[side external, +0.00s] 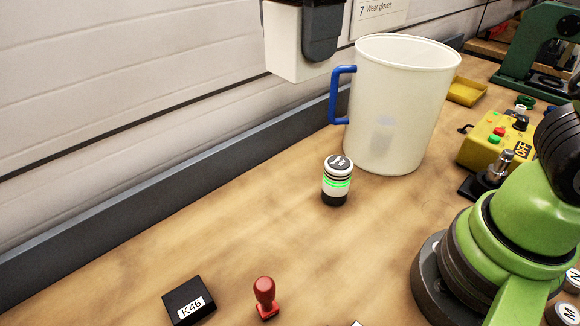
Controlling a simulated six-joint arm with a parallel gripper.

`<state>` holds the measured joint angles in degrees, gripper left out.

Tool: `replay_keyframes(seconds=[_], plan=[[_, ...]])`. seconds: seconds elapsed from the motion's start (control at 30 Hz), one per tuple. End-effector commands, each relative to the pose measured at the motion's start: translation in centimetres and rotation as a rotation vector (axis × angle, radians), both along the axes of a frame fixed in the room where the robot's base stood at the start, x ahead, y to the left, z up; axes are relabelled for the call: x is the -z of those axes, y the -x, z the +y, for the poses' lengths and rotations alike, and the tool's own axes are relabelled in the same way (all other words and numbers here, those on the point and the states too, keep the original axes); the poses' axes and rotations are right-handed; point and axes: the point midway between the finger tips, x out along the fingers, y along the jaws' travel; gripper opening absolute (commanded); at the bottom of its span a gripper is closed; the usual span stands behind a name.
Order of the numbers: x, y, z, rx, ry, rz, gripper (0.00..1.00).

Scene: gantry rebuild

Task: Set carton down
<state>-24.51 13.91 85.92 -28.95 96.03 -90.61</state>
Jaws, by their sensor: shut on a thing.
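A white carton (285,48) is at the top centre of the side view, cut off by the upper edge of the picture. It looks upright and hangs in the air, its bottom clear of the bench. My gripper (319,36) shows only as one dark grey finger against the carton's right side. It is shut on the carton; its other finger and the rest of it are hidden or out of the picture.
A large white jug (405,85) with a blue handle stands just right of the carton. A small cylinder (337,182) with green rings, a red stamp (265,296) and a black K46 box (189,300) stand nearer. A yellow control box (492,142) is right. The bench's left-middle is clear.

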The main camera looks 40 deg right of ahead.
Motion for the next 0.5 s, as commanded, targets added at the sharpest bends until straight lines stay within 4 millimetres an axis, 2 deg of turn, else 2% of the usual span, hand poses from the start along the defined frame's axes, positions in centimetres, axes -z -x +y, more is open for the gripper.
replay_keyframes(seconds=[0.1,0.27,0.43,0.5], plan=[[0.0,0.9,2.2,-0.077,0.000,0.000,0.26],[2.5,0.9,2.0,-0.072,0.002,0.005,0.26],[6.1,0.9,1.9,-0.070,0.003,0.006,0.26],[8.4,1.0,1.9,-0.069,0.005,0.011,0.26]])
